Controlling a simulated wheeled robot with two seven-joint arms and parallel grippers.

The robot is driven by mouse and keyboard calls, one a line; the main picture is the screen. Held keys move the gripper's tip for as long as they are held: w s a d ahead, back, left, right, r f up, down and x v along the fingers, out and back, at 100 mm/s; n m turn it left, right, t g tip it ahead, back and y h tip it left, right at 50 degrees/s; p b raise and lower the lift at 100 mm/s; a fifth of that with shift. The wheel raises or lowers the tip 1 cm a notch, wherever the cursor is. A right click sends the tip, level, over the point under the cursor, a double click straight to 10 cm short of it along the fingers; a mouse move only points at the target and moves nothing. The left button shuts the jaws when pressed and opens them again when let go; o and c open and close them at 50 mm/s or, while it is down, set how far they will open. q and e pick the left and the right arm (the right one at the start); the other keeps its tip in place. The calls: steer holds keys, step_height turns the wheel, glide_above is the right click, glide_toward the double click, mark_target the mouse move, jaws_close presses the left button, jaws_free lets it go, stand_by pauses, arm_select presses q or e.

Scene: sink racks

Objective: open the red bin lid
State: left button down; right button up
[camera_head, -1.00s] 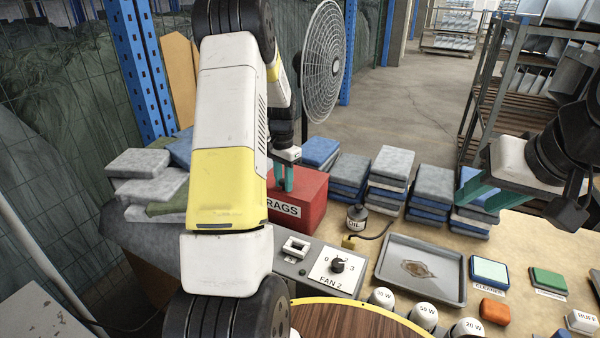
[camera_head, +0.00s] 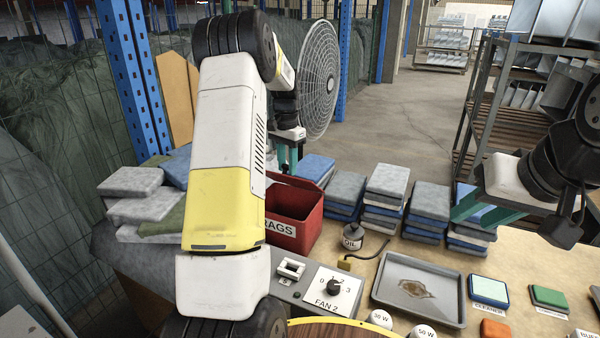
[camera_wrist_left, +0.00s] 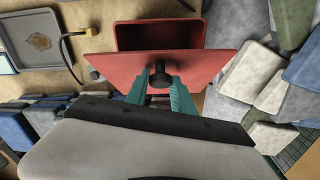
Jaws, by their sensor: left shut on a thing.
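The red bin (camera_head: 293,215) marked RAGS stands on the bench, partly hidden behind my left arm. Its lid (camera_head: 306,183) is raised at the back, and the dark inside shows. In the left wrist view the red lid (camera_wrist_left: 210,66) is tilted in front of the bin's opening (camera_wrist_left: 160,36). My left gripper (camera_wrist_left: 160,82) is shut on the lid's dark round knob (camera_wrist_left: 160,72), with teal fingers on both sides of it. In the head view the left gripper (camera_head: 284,158) is above the back of the bin. My right gripper (camera_head: 480,208) is over the bench at the right, its teal fingers partly visible.
Stacks of grey and blue cloths (camera_head: 388,195) stand right of the bin. More folded cloths (camera_head: 135,195) lie left. A fan (camera_head: 318,80) stands behind.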

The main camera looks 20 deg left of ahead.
arm_select(q)
steer(key=w+d+r, duration=0.1)
steer(key=w, duration=1.1)
steer(key=shift+w+d+r, duration=0.2)
steer(key=shift+w+r, duration=0.05)
steer(key=shift+r, duration=0.05)
arm_select(e)
steer(key=shift+w, duration=0.1)
steer(key=shift+c, duration=0.5)
